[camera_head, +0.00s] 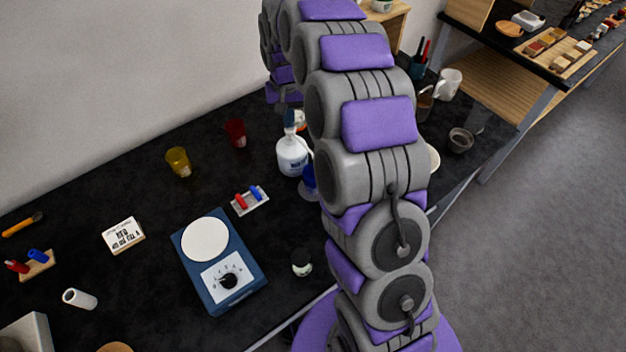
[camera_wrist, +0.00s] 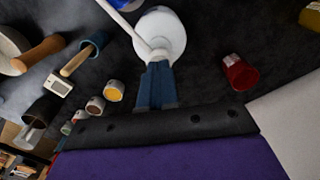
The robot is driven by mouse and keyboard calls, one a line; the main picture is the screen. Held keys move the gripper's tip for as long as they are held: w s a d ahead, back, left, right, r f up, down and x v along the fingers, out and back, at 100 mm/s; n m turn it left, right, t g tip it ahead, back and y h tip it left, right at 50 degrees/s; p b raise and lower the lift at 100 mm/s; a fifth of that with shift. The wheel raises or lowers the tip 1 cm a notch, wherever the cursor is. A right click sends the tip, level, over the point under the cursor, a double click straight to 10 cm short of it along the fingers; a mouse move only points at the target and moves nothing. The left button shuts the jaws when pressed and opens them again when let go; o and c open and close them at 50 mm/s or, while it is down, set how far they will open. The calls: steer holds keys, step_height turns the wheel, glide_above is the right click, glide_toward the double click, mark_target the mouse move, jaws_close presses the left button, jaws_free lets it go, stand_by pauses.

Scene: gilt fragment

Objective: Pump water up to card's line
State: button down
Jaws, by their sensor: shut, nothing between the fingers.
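A white pump bottle (camera_head: 292,157) stands upright on the black bench beside my arm; its label is too small to read. In the wrist view the bottle (camera_wrist: 172,33) lies just beyond my gripper (camera_wrist: 157,62), with a long white spout (camera_wrist: 122,22) reaching toward the upper left. My gripper's blue fingers are together and empty, over or against the bottle's top; I cannot tell whether they touch it. A white card (camera_head: 123,234) with dark print lies at left; no line on it is legible. A small clear glass (camera_head: 302,264) stands near the front edge; its water level is unclear.
A rack with red and blue pieces (camera_head: 250,200), a yellow cup (camera_head: 178,161) and a red cup (camera_head: 235,132) stand nearby. Mugs and bowls (camera_head: 460,140) are right of my arm.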

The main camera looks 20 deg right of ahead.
steer(key=shift+f, duration=1)
steer(key=shift+r+p, duration=0.6)
steer(key=shift+r, duration=0.8)
steer(key=shift+f, duration=0.2)
